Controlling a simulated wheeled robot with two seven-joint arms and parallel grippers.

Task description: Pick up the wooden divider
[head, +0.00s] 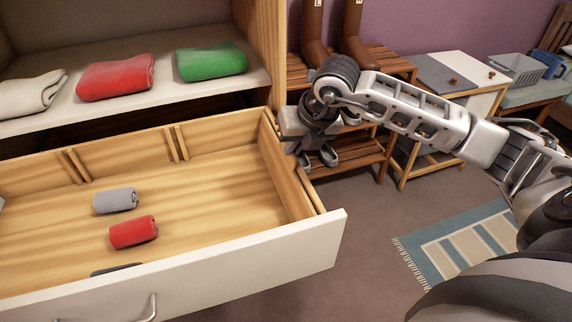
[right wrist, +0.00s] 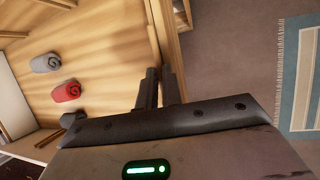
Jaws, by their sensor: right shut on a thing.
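The wooden divider (head: 287,172) appears as a thin upright board along the right side of the open drawer (head: 200,268). It blends with the drawer's own side wall, so its exact outline is hard to tell. My right gripper (head: 302,157) reaches down at that side, its fingers over the board's top edge. In the right wrist view the two dark fingers (right wrist: 160,88) are close together at the edge of the wood, shut on the board. The grip itself is partly hidden. My left gripper is not in view.
Grey (head: 116,200) and red (head: 134,232) rolled cloths lie in the drawer; a dark one (head: 117,269) is partly hidden by its front. Folded red (head: 116,77) and green (head: 211,61) cloths lie on the shelf above. A shoe rack (head: 350,160) stands behind my right gripper.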

